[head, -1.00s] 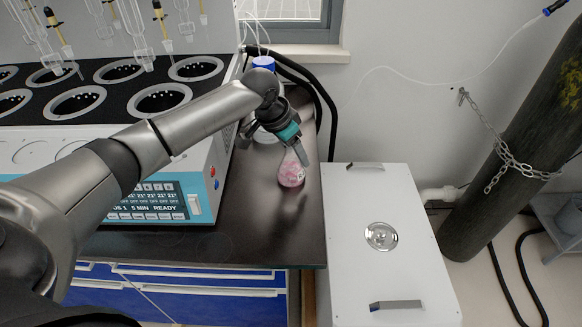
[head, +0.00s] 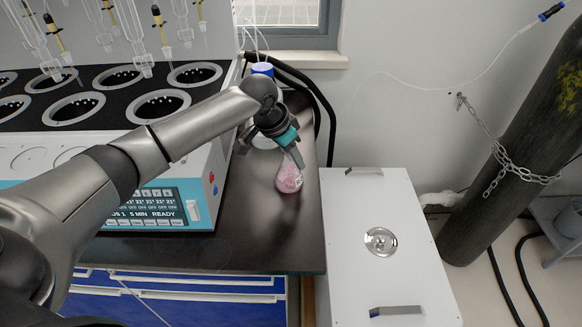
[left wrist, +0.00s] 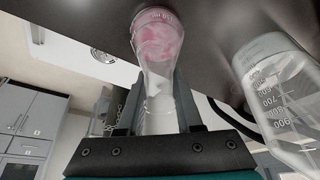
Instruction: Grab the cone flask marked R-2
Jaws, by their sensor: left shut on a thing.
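A small cone flask (head: 289,180) with pink contents is at the right end of the dark bench top (head: 255,225). A small mark shows on its side, too small to read. My left gripper (head: 294,152) is above it, with the fingers shut on its neck. In the left wrist view the flask (left wrist: 158,45) stands between the two fingers (left wrist: 157,100), its pink base away from the gripper. I cannot tell whether its base touches the bench. My right gripper is not in view.
A clear graduated bottle with a blue cap (head: 262,69) stands behind my gripper; it also shows in the left wrist view (left wrist: 285,100). The distiller (head: 200,185) is to the left. A white box (head: 385,205) adjoins the bench on the right. Black hoses (head: 318,90) run behind.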

